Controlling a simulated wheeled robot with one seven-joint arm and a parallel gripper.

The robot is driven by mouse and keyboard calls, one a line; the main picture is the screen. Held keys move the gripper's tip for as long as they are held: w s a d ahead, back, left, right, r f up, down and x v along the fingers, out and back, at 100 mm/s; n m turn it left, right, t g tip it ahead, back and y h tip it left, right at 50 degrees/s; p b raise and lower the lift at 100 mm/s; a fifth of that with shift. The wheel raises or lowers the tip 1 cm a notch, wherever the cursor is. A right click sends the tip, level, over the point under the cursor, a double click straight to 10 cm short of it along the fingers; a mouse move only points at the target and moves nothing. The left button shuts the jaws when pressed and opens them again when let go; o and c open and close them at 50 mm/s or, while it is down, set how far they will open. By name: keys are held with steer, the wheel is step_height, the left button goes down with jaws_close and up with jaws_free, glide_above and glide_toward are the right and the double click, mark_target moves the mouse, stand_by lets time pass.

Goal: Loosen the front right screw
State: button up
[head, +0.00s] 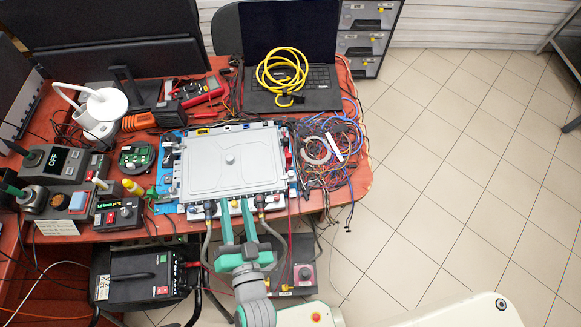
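A flat grey metal unit (230,160) with a round knob in its middle lies on the table in a blue-edged fixture. Dark hose fittings stand at its front edge, one at the left (210,208) and one at the right (261,201), with grey hoses hanging from them. The front right screw is too small to make out. My green gripper (236,210) reaches in from below to the unit's front edge, between the two fittings. Its two fingers stand apart with a gap between them, and I see nothing held. The fingertips partly hide the front edge.
A tangle of cables (330,150) lies right of the unit, and a laptop (290,60) with a coiled yellow cable is behind. Control boxes and a soldering station (60,165) crowd the left. A black power unit (140,275) stands below the table. The tiled floor at right is free.

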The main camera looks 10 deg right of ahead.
steer(key=w+a+r+n+g+y, duration=0.35)
steer(key=w+a+r+y, duration=0.4)
steer(key=w+r, duration=0.35)
steer(key=w+a+r+n+g+y, duration=0.2)
steer(key=w+a+r+n+y, duration=0.35)
steer(key=w+a+r, duration=0.5)
steer(key=g+h, duration=1.2)
steer(key=h, duration=0.1)
glide_above(291, 173)
step_height(291, 173, down, 15)
steer(key=shift+t, duration=0.25)
step_height(291, 173, down, 11)
steer(key=shift+r, duration=0.15)
